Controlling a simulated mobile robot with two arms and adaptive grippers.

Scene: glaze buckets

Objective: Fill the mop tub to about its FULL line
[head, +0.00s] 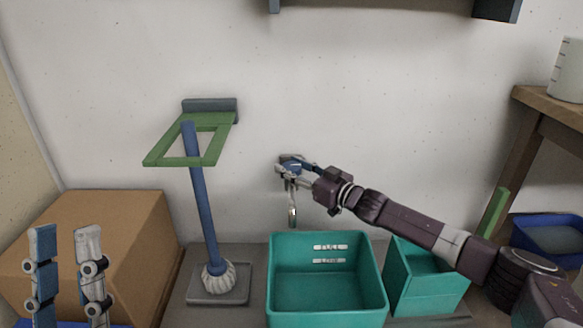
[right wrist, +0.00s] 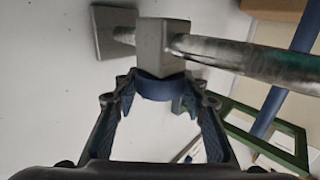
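The mop tub (head: 285,290) is a teal open box on the floor below the tap. Its inner back wall carries a white FULL label (head: 328,247) and another label below it. I see no water in it. The tap's metal spout (head: 292,215) points down over the tub's back edge, and I see no stream. My right gripper (head: 302,170) is at the tap. In the right wrist view its fingers stand on both sides of the tap's blue handle (right wrist: 160,88) and appear to touch it. My left gripper (head: 68,235) is open and empty at lower left.
A mop (head: 203,200) stands in a green wall frame (head: 160,158), left of the tub. A cardboard box (head: 100,225) is at left. A smaller teal bin (head: 425,290) and a blue basin (head: 550,255) are at right. A wooden table (head: 545,105) holds a jug (head: 567,70).

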